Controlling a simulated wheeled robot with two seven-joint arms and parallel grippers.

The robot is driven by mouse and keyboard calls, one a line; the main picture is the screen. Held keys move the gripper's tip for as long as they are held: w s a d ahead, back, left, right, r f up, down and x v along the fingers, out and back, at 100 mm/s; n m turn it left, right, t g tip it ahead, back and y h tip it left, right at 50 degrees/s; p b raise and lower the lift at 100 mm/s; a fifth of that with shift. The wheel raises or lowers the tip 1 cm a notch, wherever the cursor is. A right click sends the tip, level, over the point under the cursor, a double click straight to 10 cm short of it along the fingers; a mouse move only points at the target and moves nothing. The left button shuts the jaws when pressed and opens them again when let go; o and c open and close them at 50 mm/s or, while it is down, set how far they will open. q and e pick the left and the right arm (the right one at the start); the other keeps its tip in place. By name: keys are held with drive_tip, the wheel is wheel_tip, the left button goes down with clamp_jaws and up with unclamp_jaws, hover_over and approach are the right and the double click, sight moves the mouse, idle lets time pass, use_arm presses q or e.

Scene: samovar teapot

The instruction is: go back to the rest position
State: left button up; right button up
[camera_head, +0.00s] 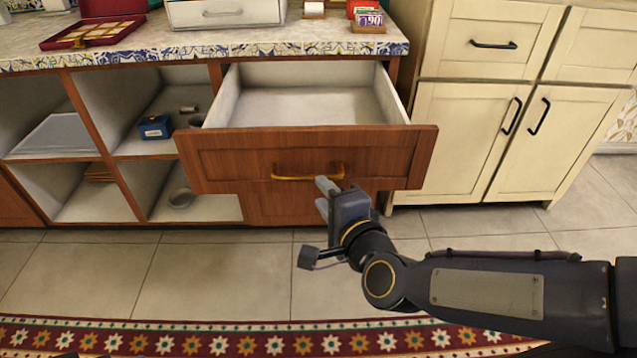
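My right gripper (325,195) is in the middle of the head view, just below and in front of the brass handle (308,174) of a brown wooden drawer (240,160). Its grey fingers point up toward the right end of the handle. I cannot tell whether they touch it or how far apart they are. The drawer is pulled out and its pale inside looks empty. My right arm comes in from the right edge, low over the floor. My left gripper is not in view.
The counter (250,42) above carries an open red box (92,32) and small packets (369,19). Open shelves at left hold a blue box (154,127). Closed cream cabinets (460,130) stand at right. The tiled floor (220,275) and patterned rug (180,341) are clear.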

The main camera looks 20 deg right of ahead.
idle(0.5)
drive_tip(key=s+d+f+n+g+y, duration=0.1)
drive_tip(key=s+d+f+n+g, duration=0.3)
drive_tip(key=s+n, duration=0.4)
drive_tip(key=s+d+f+n+g+y, duration=0.1)
drive_tip(key=s+f+n+g, duration=0.2)
drive_tip(key=s+n+g, duration=0.35)
wheel_tip(320, 180, up, 33)
drive_tip(key=s+n+p, duration=0.1)
drive_tip(key=s+p, duration=0.1)
drive_tip(key=p, duration=3.1)
drive_tip(key=shift+d+f, duration=0.15)
drive_tip(key=shift+d, duration=0.05)
drive_tip(key=shift+s+n+t, duration=0.1)
drive_tip(key=shift+n+t, duration=0.15)
